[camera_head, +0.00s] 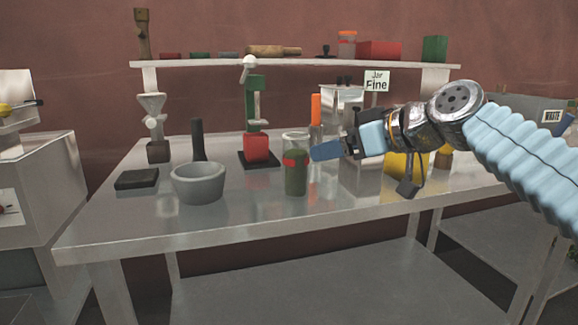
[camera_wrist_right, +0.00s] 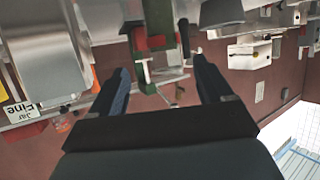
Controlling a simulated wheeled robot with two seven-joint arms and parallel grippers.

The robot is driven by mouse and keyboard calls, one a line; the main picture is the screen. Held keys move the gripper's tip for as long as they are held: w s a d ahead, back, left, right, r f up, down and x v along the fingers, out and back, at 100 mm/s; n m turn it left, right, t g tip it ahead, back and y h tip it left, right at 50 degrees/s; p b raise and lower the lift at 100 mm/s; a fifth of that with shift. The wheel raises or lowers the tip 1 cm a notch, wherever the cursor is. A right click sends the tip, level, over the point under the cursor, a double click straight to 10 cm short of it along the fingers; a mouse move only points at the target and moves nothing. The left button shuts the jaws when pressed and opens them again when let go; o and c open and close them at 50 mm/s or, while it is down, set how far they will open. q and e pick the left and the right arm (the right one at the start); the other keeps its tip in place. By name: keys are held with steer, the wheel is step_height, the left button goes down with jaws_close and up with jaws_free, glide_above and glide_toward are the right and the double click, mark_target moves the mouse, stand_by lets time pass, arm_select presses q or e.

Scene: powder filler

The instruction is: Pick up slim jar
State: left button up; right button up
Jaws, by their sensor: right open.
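A slim clear jar (camera_head: 296,178) with green contents and a red band stands upright near the table's front middle in the head view. In the upside-down wrist view, the green upright shape at the top middle looks like the jar (camera_wrist_right: 159,16); only part of it shows. My right gripper (camera_head: 314,153) is open and comes in from the right. Its fingertips are close to the right of the jar's upper part, and I cannot tell whether they touch. In the wrist view the two fingers (camera_wrist_right: 158,76) are spread with nothing held between them. My left gripper is not in view.
A grey bowl (camera_head: 198,184) and dark block (camera_head: 137,179) stand left of the jar. A green and red press (camera_head: 256,148) stands behind it. A "Jar Fine" sign (camera_head: 377,81) and yellow object (camera_head: 398,164) are to the right. The table front (camera_head: 240,226) is clear.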

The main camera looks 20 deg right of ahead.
mark_target(306, 152)
steer(key=p+x, duration=0.1)
steer(key=x, duration=0.4)
steer(key=shift+w+a, duration=0.1)
steer(key=shift+w, duration=0.05)
steer(key=x, duration=0.1)
steer(key=p+x, duration=0.1)
steer(key=x, duration=0.1)
steer(key=p+x, duration=0.1)
steer(key=shift+w+a+r, duration=0.2)
steer(key=shift+a, duration=0.2)
steer(key=shift+w+a+f, duration=0.15)
steer(key=shift+w+f, duration=0.1)
steer(key=shift+w, duration=0.1)
steer(key=shift+c, duration=0.3)
steer(key=c, duration=1)
steer(key=shift+c, duration=0.4)
steer(key=shift+r, duration=0.15)
